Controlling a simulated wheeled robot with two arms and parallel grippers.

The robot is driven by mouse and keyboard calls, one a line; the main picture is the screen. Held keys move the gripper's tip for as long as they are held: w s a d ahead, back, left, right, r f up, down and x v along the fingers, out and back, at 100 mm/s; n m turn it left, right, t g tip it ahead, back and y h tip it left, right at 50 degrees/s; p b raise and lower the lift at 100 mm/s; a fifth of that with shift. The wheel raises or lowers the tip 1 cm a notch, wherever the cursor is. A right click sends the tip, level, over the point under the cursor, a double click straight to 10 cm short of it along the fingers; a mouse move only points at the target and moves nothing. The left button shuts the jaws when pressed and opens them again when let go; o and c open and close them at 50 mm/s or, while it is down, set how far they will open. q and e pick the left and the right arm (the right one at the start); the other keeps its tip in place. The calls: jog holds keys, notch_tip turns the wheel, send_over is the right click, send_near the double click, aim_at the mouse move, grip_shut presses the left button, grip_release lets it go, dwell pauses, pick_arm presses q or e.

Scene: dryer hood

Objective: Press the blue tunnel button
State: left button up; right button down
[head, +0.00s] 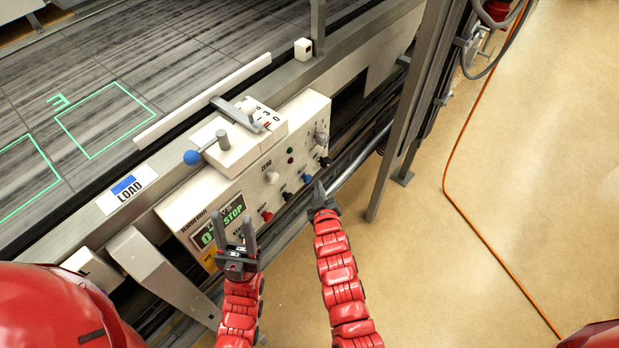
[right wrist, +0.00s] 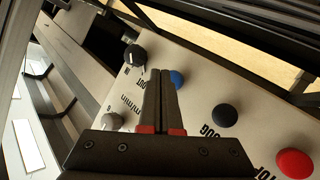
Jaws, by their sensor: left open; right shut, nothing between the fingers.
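The blue button (head: 307,178) is on the front of the white control panel (head: 178,212), between a black button and a black knob. My right gripper (head: 319,184) is shut and empty, its tips just beside the blue button. In the right wrist view the blue button (right wrist: 178,79) shows right next to the shut fingertips (right wrist: 160,73), partly hidden behind them. I cannot tell whether the tips touch it. My left gripper (head: 234,227) is open and empty in front of the panel's lower left part, near the green STOP label.
A black button (right wrist: 225,115) and a red button (right wrist: 295,163) lie along the same row. A black knob (right wrist: 135,54) and a grey knob (right wrist: 111,122) are on the other side. A blue-ball lever (head: 192,157) sticks out above. A grey post (head: 410,110) stands right of the panel.

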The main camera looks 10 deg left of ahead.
jog(key=s+d+p, duration=0.1)
jog(key=d+p, duration=0.1)
jog(key=s+d+p, duration=0.1)
jog(key=d, duration=0.1)
jog(key=shift+s+d, duration=0.1)
jog(key=shift+s, duration=0.25)
dwell(0.9)
